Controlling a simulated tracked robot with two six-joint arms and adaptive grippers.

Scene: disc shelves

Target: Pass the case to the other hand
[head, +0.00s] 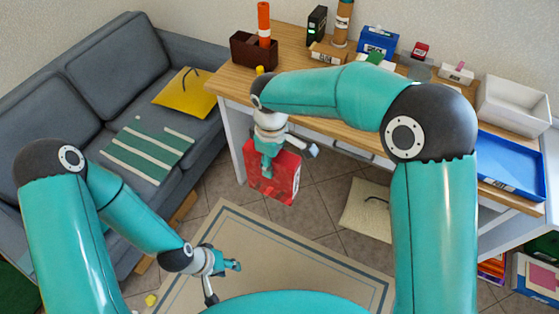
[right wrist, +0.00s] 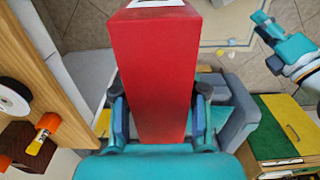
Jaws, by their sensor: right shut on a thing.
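The red case (head: 272,172) hangs upright in my right gripper (head: 266,168), in front of the desk and above the tiled floor. In the right wrist view the case (right wrist: 155,75) fills the middle, with a finger pressed on either side of it. A strip of white label shows at its top edge. My left gripper (head: 234,266) is low over the rug, below and to the left of the case, apart from it and empty. It also shows at the upper right of the right wrist view (right wrist: 262,38). The gap between its fingers is unclear.
The wooden desk (head: 228,84) behind the case bears a dark brown box (head: 254,50), a white bin (head: 513,105) and a blue tray (head: 510,165). A grey sofa (head: 120,58) stands at the left. A cushion (head: 367,210) lies on the floor. Space between my grippers looks clear.

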